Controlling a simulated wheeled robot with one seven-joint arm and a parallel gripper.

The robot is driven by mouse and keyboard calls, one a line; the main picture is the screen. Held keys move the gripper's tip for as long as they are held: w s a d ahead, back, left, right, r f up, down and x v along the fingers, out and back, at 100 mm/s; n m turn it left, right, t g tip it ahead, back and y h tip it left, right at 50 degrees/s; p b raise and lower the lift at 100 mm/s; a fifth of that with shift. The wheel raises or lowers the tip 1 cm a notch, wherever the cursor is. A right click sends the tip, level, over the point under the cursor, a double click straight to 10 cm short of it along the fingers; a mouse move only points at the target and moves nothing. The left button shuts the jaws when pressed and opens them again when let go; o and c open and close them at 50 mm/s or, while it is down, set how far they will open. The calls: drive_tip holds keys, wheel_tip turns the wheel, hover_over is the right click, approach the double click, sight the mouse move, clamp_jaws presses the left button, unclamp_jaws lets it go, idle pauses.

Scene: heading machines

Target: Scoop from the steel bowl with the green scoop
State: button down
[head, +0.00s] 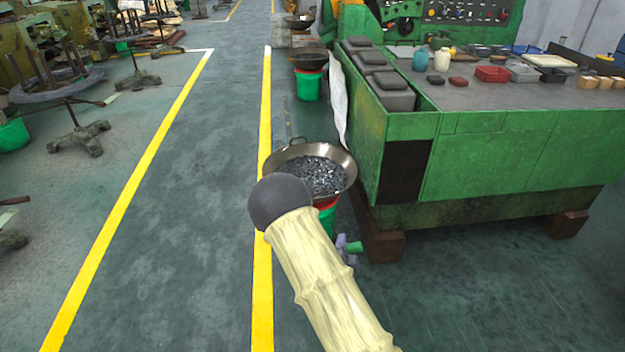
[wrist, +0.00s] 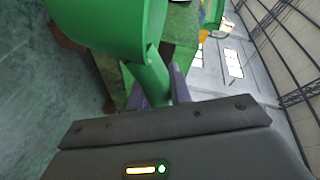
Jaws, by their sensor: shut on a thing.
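The steel bowl (head: 288,156) is wide, with a loop handle at its far rim, and holds many small grey metal pieces (head: 322,176). It sits on a red and green bucket (head: 328,217). My gripper (wrist: 157,88) is shut on the handle of the green scoop (wrist: 105,25), whose rounded head fills the upper left of the wrist view. In the head view my gripper (head: 344,244) shows only in part beside my forearm, just right of and below the bowl in the picture. A bit of the green scoop (head: 354,247) shows there; the rest is hidden.
A green machine bench (head: 510,155) stands close on the right, with jars, trays and small blocks on its top. More pans on buckets (head: 309,75) stand behind the bowl. Floor left of the yellow line (head: 262,290) is clear.

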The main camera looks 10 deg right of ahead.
drive_tip(key=shift+r+p, duration=0.15)
drive_tip(key=shift+p, duration=0.25)
drive_tip(key=p, duration=0.2)
drive_tip(key=shift+s+r+y+p, duration=0.2)
drive_tip(key=shift+r+y+p, duration=0.1)
drive_tip(key=shift+p, duration=0.1)
drive_tip(key=s+n+y+p, duration=0.1)
drive_tip(key=p, duration=0.4)
drive_tip(key=shift+s+n+t+y+p, duration=0.3)
drive_tip(key=shift+s+p, duration=0.05)
drive_tip(key=s+y+p, duration=0.1)
drive_tip(key=p, duration=0.1)
drive_tip(key=s+n+p, duration=0.1)
drive_tip(key=s+p, duration=0.1)
drive_tip(key=s+f+y+p, duration=0.1)
drive_tip(key=s+p, duration=0.1)
drive_tip(key=p, duration=0.1)
drive_tip(key=shift+s+n+y, duration=0.1)
drive_tip(key=shift+n+y, duration=0.2)
drive_tip(key=shift+n, duration=0.1)
drive_tip(key=shift+f, duration=0.1)
